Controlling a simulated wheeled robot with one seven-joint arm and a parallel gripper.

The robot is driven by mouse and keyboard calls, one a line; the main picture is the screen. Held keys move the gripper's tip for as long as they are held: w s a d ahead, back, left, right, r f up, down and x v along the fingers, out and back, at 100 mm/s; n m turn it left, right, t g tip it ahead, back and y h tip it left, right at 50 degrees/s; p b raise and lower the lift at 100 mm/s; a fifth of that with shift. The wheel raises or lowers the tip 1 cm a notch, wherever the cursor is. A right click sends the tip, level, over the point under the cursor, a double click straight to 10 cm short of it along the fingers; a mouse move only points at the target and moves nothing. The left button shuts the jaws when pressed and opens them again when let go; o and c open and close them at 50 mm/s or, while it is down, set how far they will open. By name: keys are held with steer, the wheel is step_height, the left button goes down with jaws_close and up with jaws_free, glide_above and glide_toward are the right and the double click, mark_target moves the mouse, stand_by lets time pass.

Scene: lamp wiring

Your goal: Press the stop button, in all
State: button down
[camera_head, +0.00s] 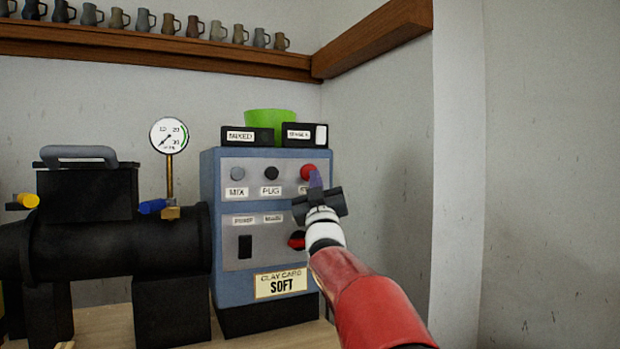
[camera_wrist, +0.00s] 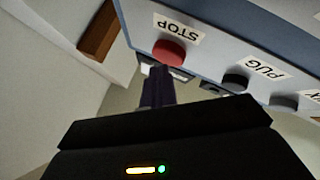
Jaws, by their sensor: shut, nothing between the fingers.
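The red stop button (camera_head: 307,170) is at the upper right of the blue control box (camera_head: 208,200), above a label my gripper partly covers. In the wrist view the red button (camera_wrist: 169,52) shows upside down beside its STOP label (camera_wrist: 177,27). My gripper (camera_head: 315,180) is shut and empty, with its fingertips just below and in front of the button. In the wrist view the shut fingers (camera_wrist: 157,75) point at the button's edge; I cannot tell whether they touch it.
The grey MIX button (camera_head: 237,173) and black PUG button (camera_head: 271,173) are left of the stop button. A red knob (camera_head: 297,240) sits lower, partly behind my gripper. A black machine (camera_head: 120,245) with a gauge (camera_head: 169,135) stands left. A mug shelf (camera_head: 150,42) runs above.

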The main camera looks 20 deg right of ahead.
steer(key=shift+s+d+r+b, duration=0.1)
steer(key=shift+s+b, duration=2.05)
steer(key=shift+s, duration=0.4)
steer(key=s+a+f+g+y+p, duration=0.35)
steer(key=s+a+f+g, duration=0.25)
steer(key=f, duration=0.2)
steer(key=s+a+f+g+y+p, duration=0.2)
steer(key=s+a+f+g+p, duration=0.3)
steer(key=f, duration=0.3)
steer(key=s+a+f+g+y+p, duration=0.1)
steer(key=s+a+f+g, duration=0.2)
steer(key=s+f, duration=0.6)
steer(key=s+a+f+g+y+p, duration=0.1)
steer(key=s+a+f+g+p, duration=0.1)
steer(key=s+f+g, duration=0.4)
steer(key=s+a+f, duration=0.1)
steer(key=s+f, duration=0.2)
steer(key=s, duration=0.4)
steer(key=shift+s+a+m, duration=0.3)
steer(key=shift+a, duration=0.1)
